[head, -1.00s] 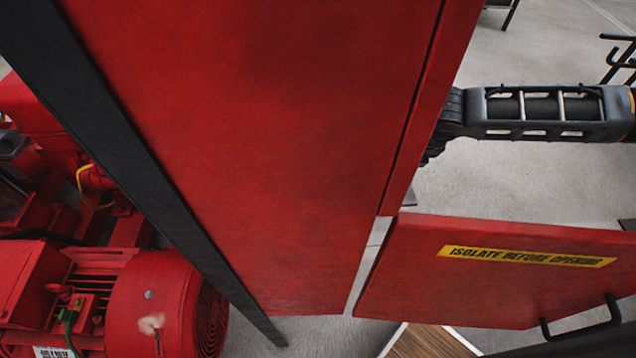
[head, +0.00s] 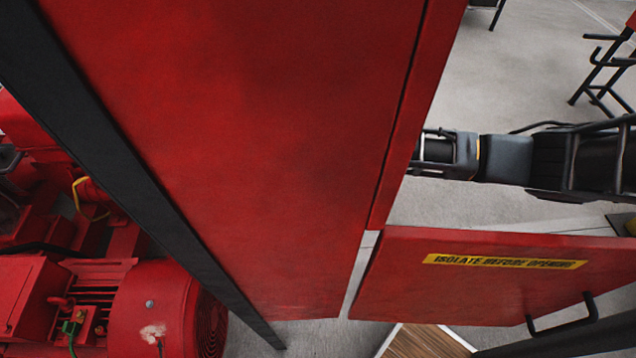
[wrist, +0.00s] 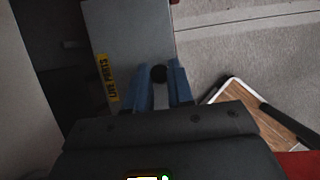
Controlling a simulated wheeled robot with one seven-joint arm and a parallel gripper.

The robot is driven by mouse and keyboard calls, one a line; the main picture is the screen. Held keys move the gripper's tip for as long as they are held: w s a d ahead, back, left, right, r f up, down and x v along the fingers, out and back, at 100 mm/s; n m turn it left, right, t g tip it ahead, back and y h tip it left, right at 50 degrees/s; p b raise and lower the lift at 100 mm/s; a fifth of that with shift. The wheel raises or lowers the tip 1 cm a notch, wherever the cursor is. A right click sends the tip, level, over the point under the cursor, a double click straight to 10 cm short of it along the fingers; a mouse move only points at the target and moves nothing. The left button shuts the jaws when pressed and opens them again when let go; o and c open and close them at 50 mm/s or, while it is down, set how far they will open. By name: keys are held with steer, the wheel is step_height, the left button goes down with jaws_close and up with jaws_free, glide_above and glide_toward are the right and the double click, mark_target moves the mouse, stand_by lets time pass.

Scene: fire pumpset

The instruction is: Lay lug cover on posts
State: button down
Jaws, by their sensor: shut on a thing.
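In the wrist view a flat grey plate with a yellow "LIVE PARTS" label, which looks like the lug cover (wrist: 130,30), extends ahead of my gripper (wrist: 160,80). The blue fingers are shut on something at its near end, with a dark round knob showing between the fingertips. The exact grip is hard to see. The posts cannot be made out in either view. In the head view the red cabinet hides my gripper and the plate; only part of my arm shows at the right.
The tall red cabinet (head: 230,130) fills the middle. A red panel marked "ISOLATE BEFORE OPENING" (head: 470,290), with a black handle, stands at lower right. A wooden-topped surface (head: 425,342) lies below it. A red motor (head: 150,310) stands at lower left. Grey floor shows at upper right.

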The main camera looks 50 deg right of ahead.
step_height(320, 180, down, 3)
steer(key=shift+f, duration=0.1)
steer(key=shift+w+a+f, duration=0.1)
steer(key=shift+w+f, duration=0.05)
steer(key=shift+f, duration=0.35)
steer(key=c, duration=1)
jaws_free()
steer(key=shift+r, duration=0.1)
steer(key=v, duration=0.7)
steer(key=shift+r, duration=0.15)
